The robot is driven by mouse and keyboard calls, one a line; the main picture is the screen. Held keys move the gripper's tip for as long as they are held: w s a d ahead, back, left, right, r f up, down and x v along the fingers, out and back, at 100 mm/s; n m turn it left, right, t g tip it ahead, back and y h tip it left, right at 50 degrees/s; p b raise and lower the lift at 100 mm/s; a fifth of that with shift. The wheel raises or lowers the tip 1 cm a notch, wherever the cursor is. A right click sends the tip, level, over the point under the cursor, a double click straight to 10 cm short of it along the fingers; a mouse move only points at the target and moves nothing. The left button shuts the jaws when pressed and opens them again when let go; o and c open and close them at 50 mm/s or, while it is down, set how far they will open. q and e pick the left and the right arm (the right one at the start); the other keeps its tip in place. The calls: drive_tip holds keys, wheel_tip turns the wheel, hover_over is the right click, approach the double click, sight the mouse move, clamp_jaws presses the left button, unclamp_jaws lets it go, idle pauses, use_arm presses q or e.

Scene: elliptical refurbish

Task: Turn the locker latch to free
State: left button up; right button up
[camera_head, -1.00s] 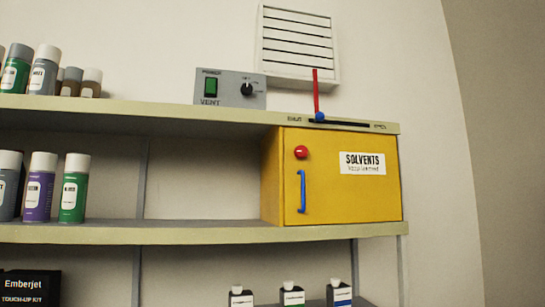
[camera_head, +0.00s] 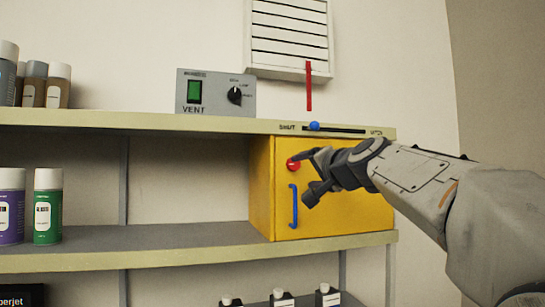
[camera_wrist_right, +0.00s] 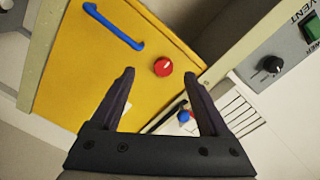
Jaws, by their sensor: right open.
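The yellow locker (camera_head: 262,190) sits on the middle shelf with its door shut. Its red round latch knob (camera_head: 293,165) is at the upper left of the door, above the blue handle (camera_head: 293,206). My right gripper (camera_head: 308,178) is open and empty in front of the door, its upper finger beside the knob in this view. In the right wrist view the knob (camera_wrist_right: 163,67) shows ahead, between the lines of the two open fingertips (camera_wrist_right: 159,72). It does not look gripped. Which way the knob is turned is too small to tell. The left gripper is out of view.
A blue slider (camera_head: 314,126) runs in a slot on the shelf edge above the locker. The grey vent box (camera_head: 214,95) stands on the top shelf. Spray cans (camera_head: 48,206) stand to the left; the shelf beside the locker (camera_head: 180,236) is clear.

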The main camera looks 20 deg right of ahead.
sight(294, 164)
drive_tip(key=w+p, duration=0.1)
drive_tip(key=w, duration=0.2)
drive_tip(key=w+r+p, duration=0.1)
drive_tip(key=w+p, duration=0.1)
drive_tip(key=w, duration=0.1)
drive_tip(key=w+d+r+p, duration=0.1)
drive_tip(key=w, duration=0.2)
drive_tip(key=shift+w+p, duration=0.4)
drive_tip(key=shift+w, duration=0.25)
drive_tip(key=shift+f, duration=0.1)
drive_tip(key=shift+m, duration=0.3)
clamp_jaws()
